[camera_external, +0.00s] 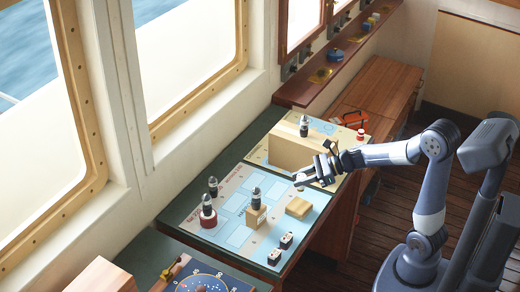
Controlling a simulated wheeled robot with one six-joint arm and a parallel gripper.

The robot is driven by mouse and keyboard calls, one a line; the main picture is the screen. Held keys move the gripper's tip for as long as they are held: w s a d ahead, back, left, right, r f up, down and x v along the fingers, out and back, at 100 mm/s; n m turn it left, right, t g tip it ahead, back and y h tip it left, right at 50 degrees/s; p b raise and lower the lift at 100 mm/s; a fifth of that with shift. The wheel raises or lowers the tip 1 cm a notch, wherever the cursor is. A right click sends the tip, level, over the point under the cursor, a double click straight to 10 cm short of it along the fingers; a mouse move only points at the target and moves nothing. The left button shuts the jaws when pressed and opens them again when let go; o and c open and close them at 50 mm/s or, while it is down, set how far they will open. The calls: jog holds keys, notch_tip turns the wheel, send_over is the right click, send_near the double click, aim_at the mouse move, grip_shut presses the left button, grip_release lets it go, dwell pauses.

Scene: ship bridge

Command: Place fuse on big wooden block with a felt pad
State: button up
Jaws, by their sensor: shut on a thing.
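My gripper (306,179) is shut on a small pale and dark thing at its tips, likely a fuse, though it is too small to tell. It is held over the back right part of the pale blue chart, in front of the big wooden block (284,151). No felt pad can be made out from here. Two small black-and-white pieces (286,240) lie at the chart's front right corner; they may be fuses.
A small wooden block (257,217) bears another dark piece. A red round base (208,219) with dark pieces stands to the left. A low wooden block (298,207) lies right of centre. An orange-handled thing (354,119) and a red-topped piece (361,134) are behind my arm.

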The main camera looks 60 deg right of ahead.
jog(key=shift+f+b, duration=0.35)
jog(key=shift+f, duration=3.15)
jog(key=shift+f, duration=0.15)
jog(key=o, duration=1)
jog(key=shift+d+r, duration=0.1)
jog(key=shift+r, duration=0.15)
jog(key=v, duration=1.1)
jog(key=shift+s+d+b, duration=0.2)
jog(key=shift+s+b, duration=0.15)
jog(key=shift+w+a, duration=0.1)
